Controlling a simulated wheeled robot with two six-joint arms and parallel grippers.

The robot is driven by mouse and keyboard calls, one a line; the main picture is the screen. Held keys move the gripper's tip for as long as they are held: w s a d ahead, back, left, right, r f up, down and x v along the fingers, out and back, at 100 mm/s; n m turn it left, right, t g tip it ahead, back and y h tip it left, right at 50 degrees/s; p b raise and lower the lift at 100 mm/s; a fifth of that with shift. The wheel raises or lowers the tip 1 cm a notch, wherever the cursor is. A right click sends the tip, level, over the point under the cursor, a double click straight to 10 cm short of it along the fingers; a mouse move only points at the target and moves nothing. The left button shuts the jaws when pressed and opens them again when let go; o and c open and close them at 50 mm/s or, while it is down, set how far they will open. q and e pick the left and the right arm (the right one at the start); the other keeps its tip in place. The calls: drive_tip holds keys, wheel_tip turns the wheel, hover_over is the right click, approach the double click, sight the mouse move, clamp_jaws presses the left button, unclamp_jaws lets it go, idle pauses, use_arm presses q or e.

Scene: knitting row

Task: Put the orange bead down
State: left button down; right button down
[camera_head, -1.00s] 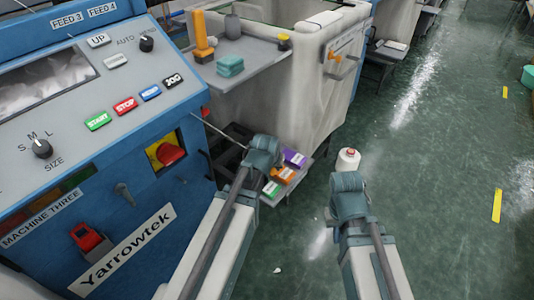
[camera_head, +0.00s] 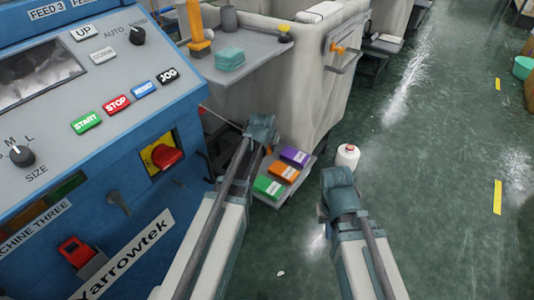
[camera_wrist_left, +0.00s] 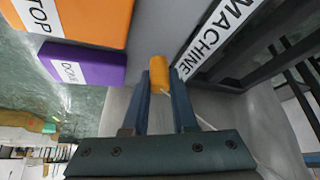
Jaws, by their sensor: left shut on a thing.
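In the left wrist view, the orange bead (camera_wrist_left: 159,70) is a short upright-looking cylinder between the two fingertips of my left gripper (camera_wrist_left: 160,85). The fingers are shut on it. A thin pale cord shows below the bead, running to the right. In the head view my left gripper (camera_head: 262,128) is beside the grey tray, left of its coloured blocks, and the bead is hidden there. I cannot tell whether the bead touches the grey surface behind it. My right gripper (camera_head: 338,185) is over the floor to the right; its fingers are hidden.
The grey tray (camera_head: 262,197) carries a green block (camera_head: 268,187), an orange block (camera_head: 283,173) and a purple block (camera_head: 294,157). The blue machine (camera_head: 130,190) stands at left. A white cone (camera_head: 347,156) stands on the floor. A grey shelf (camera_head: 250,65) is behind. Floor at right is open.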

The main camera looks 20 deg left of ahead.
use_arm(q)
drive_tip(key=shift+f, duration=0.7)
use_arm(e)
drive_tip(key=shift+f, duration=0.7)
use_arm(q)
drive_tip(key=shift+f+b, duration=0.2)
drive_tip(key=shift+b, duration=0.15)
drive_tip(key=c, duration=0.7)
unclamp_jaws()
drive_tip(key=shift+r, duration=0.1)
use_arm(e)
drive_tip(key=shift+f, duration=0.15)
use_arm(q)
drive_tip(key=shift+r, duration=0.1)
